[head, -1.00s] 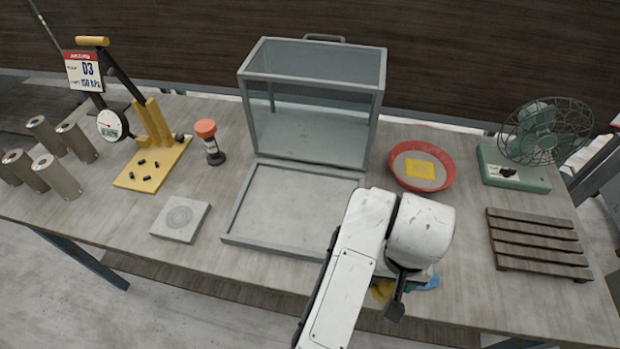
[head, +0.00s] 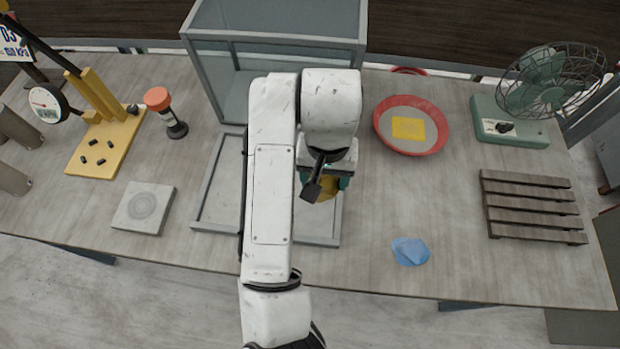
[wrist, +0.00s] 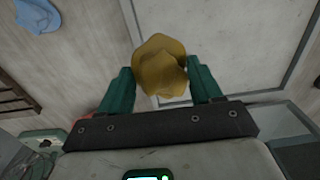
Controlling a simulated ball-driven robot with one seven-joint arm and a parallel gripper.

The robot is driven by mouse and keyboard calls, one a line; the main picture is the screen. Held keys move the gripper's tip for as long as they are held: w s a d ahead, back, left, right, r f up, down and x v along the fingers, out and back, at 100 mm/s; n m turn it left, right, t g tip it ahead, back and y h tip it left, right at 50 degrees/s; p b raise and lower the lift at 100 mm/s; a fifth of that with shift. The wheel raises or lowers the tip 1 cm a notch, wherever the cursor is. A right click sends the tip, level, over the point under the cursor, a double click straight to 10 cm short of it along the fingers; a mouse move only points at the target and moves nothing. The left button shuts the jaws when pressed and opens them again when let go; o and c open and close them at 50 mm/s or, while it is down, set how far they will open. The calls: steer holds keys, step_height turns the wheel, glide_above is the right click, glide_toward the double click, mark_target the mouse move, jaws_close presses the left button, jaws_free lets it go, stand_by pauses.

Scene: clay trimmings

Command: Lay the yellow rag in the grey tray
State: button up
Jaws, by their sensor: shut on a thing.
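My gripper (head: 325,182) is shut on the yellow rag (head: 327,188), which shows bunched between the two teal fingers in the wrist view (wrist: 160,68). The grey tray (head: 218,195) is a shallow, rimmed tray on the table in front of a glass-sided case. My gripper and the rag are over the right part of the tray in the head view. In the wrist view the rag overlaps one side rim of the tray (wrist: 235,40). My arm hides much of the tray's middle. The rag's height above the tray is hard to tell.
A blue rag (head: 410,251) lies on the table at front right. A red pan (head: 440,140) with a yellow square is right of my gripper. The glass case (head: 215,75) stands behind the tray. A slatted rack (head: 530,207) and green fan (head: 510,120) are further right.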

steer(key=w+f+b, duration=0.1)
steer(key=a+f+b, duration=0.1)
steer(key=f, duration=0.1)
steer(key=w+f+b, duration=0.1)
steer(key=shift+w+a+f, duration=0.35)
steer(key=shift+w+a+p, duration=0.2)
steer(key=shift+a+p, duration=0.05)
steer(key=shift+p, duration=0.05)
steer(key=shift+w+a+f, duration=0.2)
steer(key=shift+w+f, duration=0.1)
steer(key=shift+f, duration=0.15)
steer(key=shift+f+p, duration=0.4)
steer(key=shift+f, duration=1.25)
steer(key=shift+f, duration=0.15)
steer(key=o, duration=0.9)
steer(key=shift+o, duration=0.2)
step_height(320, 180, up, 12)
steer(key=shift+w+r+p, duration=0.1)
steer(key=shift+r+p, duration=0.1)
steer(key=shift+p, duration=0.65)
